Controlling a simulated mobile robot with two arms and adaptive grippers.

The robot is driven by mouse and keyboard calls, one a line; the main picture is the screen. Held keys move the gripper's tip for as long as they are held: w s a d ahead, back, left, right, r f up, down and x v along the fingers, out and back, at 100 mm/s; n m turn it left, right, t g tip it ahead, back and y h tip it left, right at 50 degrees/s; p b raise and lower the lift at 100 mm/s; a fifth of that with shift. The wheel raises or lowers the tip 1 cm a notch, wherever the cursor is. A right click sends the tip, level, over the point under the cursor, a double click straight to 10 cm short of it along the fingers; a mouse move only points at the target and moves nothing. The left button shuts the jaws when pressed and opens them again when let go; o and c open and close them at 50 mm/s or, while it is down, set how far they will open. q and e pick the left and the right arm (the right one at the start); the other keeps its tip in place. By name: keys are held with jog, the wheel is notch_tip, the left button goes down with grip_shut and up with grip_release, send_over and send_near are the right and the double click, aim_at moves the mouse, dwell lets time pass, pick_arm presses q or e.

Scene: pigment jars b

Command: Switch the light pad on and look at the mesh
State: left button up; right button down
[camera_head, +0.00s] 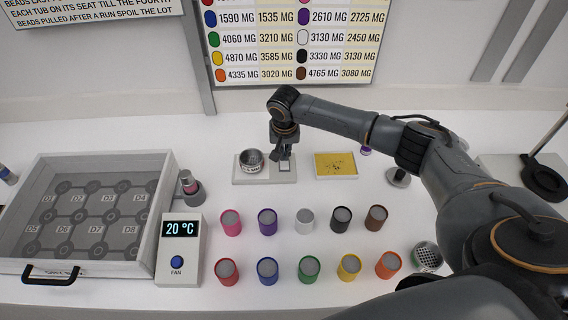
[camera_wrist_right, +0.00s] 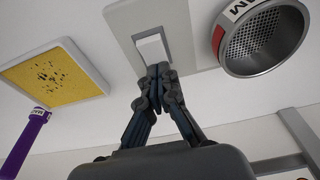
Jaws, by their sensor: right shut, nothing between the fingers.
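The light pad (camera_head: 240,178) is a flat pale plate at the back of the bench, with a white switch (camera_wrist_right: 152,48) on its right part. A round metal mesh cup (camera_head: 251,160) sits on the pad's left part. In the right wrist view the mesh cup (camera_wrist_right: 262,40) shows a perforated grey floor and a red and white label on its side. No glow shows through the mesh. My right gripper (camera_wrist_right: 158,74) is shut and empty, its fingertips at the near edge of the switch; I cannot tell whether they touch it. My left gripper is not in view.
Several coloured jars stand in two rows in front. A fan box (camera_head: 180,245) reading 20 °C and a numbered tray (camera_head: 150,215) are at left.

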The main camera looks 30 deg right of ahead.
aim_at(285, 165)
jog(key=shift+r+p, duration=2.15)
jog(key=shift+p, duration=0.4)
jog(key=shift+r, duration=0.3)
notch_tip(285, 165, up, 11)
jog(key=s+a, duration=0.1)
jog(key=s, duration=0.1)
jog(key=shift+s+f, duration=0.1)
jog(key=shift+f, duration=0.05)
